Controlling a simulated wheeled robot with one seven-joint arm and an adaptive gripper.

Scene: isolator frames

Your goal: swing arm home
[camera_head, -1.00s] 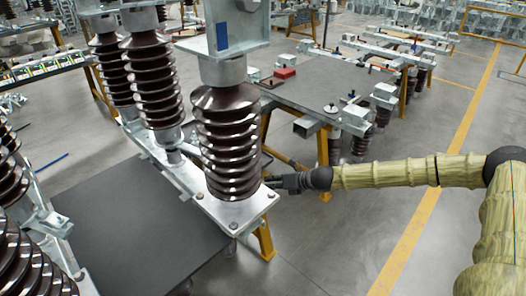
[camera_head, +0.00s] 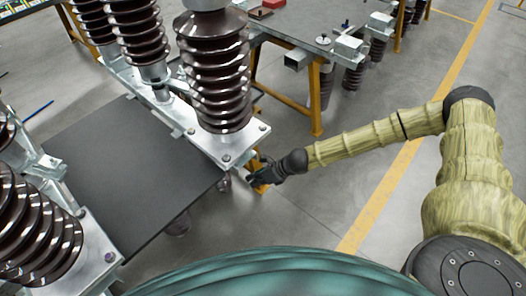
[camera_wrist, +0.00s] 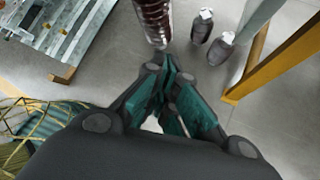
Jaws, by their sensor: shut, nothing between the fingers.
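My gripper (camera_head: 258,174) is at the end of my yellowish covered arm, in the middle of the head view. It is beside the right end of the metal base plate (camera_head: 240,145) that carries the brown ribbed insulators (camera_head: 215,75). It looks just right of and below the plate's end; I cannot tell whether they touch. In the wrist view the fingers of my gripper (camera_wrist: 172,75) are together, with nothing between them. My arm reaches out from the right and is bent at the elbow.
A dark mat tabletop (camera_head: 120,170) lies left of my gripper. A second table with a yellow leg (camera_head: 316,100) stands behind, with more insulators (camera_head: 355,75) under its edge. Open grey floor with a yellow line (camera_head: 385,190) lies to the right. A yellow frame (camera_wrist: 270,65) shows in the wrist view.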

